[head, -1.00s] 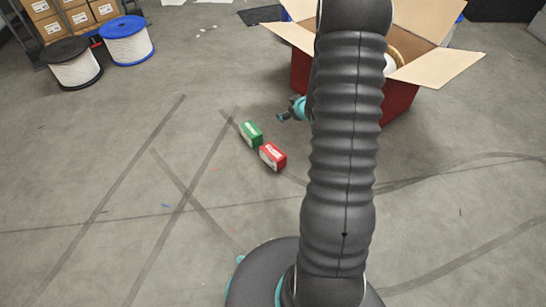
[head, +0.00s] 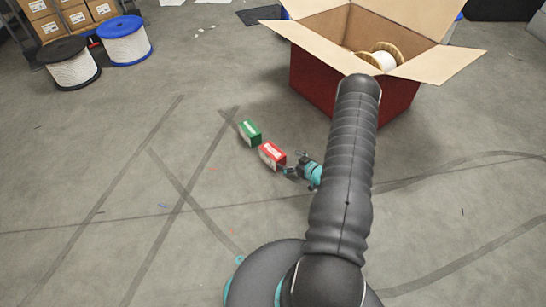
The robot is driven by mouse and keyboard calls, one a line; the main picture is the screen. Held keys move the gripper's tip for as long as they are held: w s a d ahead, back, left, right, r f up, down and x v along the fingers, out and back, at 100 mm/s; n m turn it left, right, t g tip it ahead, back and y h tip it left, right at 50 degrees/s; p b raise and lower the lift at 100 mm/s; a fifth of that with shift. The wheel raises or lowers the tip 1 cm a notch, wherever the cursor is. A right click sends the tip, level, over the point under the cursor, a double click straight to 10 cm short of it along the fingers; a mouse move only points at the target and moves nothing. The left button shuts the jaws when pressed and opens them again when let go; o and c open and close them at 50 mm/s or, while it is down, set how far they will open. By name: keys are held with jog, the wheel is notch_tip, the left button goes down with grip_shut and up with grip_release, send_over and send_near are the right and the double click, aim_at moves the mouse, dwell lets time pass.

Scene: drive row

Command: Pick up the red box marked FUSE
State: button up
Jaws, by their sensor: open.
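The red box (head: 271,153) lies on the grey floor left of my arm, with pale lettering on its top too small to read surely. A green box (head: 250,132) lies just beyond it, up and to the left, close to it. My gripper (head: 288,171) is low, at the near right end of the red box. It is open, with nothing seen between its fingers. I cannot tell whether a finger touches the box. Part of my wrist is hidden behind my arm.
A large open red carton (head: 318,83) with a wooden spool (head: 384,60) inside stands behind my arm. Two cable spools, one black (head: 72,64) and one blue (head: 126,42), stand at the upper left near stacked cartons (head: 70,18).

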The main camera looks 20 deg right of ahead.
aim_at(276, 154)
jog(key=b+x, duration=0.1)
jog(key=x, duration=1)
jog(key=shift+w+d+f, duration=0.1)
jog(key=shift+w+f, duration=0.15)
jog(key=shift+f, duration=0.05)
jog(key=c, duration=1.4)
